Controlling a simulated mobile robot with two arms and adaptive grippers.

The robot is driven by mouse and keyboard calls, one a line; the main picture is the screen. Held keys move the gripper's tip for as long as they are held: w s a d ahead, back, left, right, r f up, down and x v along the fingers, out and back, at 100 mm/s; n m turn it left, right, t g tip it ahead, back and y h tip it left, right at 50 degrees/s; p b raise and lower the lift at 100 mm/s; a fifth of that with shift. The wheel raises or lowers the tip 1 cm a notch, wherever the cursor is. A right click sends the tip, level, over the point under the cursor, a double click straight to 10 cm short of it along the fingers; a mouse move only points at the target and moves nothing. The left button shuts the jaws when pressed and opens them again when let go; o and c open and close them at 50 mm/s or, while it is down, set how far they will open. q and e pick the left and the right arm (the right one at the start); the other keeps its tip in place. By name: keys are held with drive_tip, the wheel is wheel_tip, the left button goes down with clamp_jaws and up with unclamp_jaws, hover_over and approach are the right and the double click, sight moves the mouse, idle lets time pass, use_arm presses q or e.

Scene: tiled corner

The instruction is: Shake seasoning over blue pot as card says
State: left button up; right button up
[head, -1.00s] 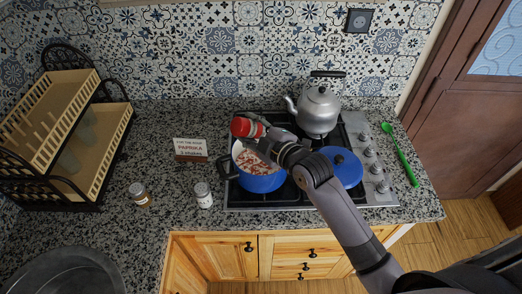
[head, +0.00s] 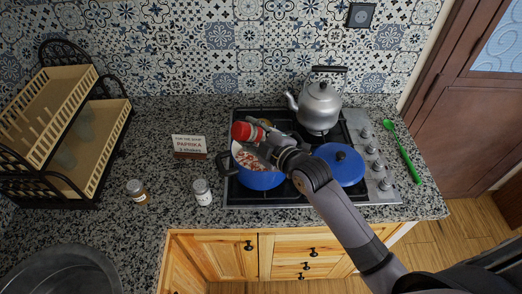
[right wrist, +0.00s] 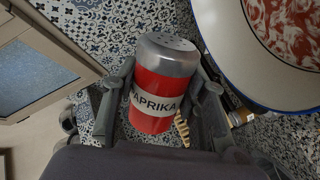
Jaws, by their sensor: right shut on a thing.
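The red paprika shaker (head: 247,132) is held tilted over the back of the blue pot (head: 262,181) on the hob. My right gripper (head: 268,143) is shut on it. In the right wrist view the shaker (right wrist: 157,85) shows a PAPRIKA label and a grey holed cap, between the two fingers (right wrist: 160,100). The pot (right wrist: 240,62) is beside it there, with reddish, white-flecked soup inside. The card (head: 189,146) stands left of the hob and reads PAPRIKA, with a shake count too small to read surely. My left gripper is out of view.
Two other seasoning jars stand on the counter, one brownish (head: 137,193) and one pale (head: 202,192). The blue lid (head: 342,165) lies right of the pot, with a kettle (head: 319,107) behind. A green spoon (head: 402,151) lies at right, a dish rack (head: 70,135) at left.

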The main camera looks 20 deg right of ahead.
sight(250, 124)
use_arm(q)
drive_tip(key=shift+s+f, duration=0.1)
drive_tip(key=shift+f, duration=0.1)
use_arm(e)
drive_tip(key=shift+f, duration=0.25)
wheel_tip(250, 124, up, 2)
drive_tip(key=p, duration=0.2)
drive_tip(key=shift+p, duration=0.3)
drive_tip(key=shift+r, duration=0.95)
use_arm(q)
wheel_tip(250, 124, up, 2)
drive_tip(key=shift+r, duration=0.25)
use_arm(e)
wheel_tip(250, 124, down, 4)
drive_tip(key=shift+f+b, duration=0.15)
drive_tip(key=shift+b, duration=1.05)
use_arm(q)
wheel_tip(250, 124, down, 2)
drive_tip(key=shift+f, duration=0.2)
use_arm(e)
drive_tip(key=shift+r, duration=0.2)
